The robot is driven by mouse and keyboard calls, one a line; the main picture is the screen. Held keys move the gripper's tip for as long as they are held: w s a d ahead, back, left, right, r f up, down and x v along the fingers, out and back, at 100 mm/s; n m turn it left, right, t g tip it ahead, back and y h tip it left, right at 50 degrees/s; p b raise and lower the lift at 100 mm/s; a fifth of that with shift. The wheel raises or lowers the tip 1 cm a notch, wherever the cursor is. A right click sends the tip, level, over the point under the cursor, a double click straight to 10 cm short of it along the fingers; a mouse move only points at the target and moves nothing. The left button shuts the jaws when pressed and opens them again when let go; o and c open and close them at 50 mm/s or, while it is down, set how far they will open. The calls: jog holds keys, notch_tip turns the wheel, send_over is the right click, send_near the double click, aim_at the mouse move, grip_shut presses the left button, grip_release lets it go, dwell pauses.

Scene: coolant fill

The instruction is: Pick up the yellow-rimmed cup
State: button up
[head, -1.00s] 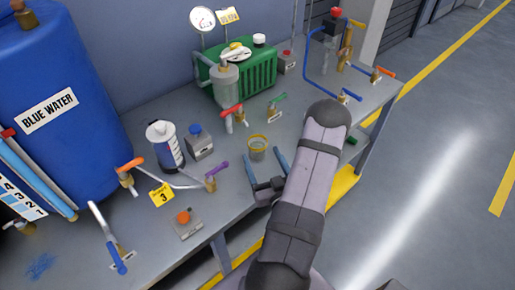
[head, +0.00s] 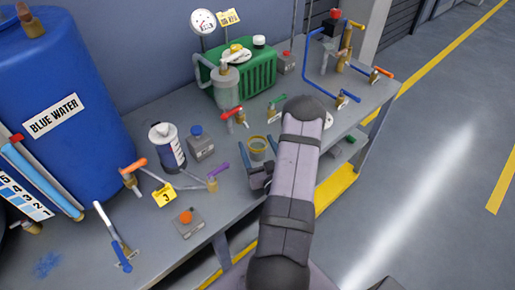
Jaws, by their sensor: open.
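The yellow-rimmed cup (head: 258,153) stands upright on the grey bench, near its front edge, in the head view. It looks small and greyish with a yellow ring at the top. My gripper (head: 255,141) is open, with its blue fingers on either side of the cup, one to its left and one to its right. The gripper body is in front of the cup, low over the bench edge. I cannot tell whether the fingers touch the cup.
A green machine (head: 255,75) stands at the back. Open floor lies to the right.

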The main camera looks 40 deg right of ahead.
aim_at(258, 142)
jog(key=c, duration=1.3)
jog(key=shift+r, duration=0.25)
jog(key=shift+c, duration=0.2)
jog(key=shift+r+b, duration=0.3)
jog(key=shift+r, duration=4.45)
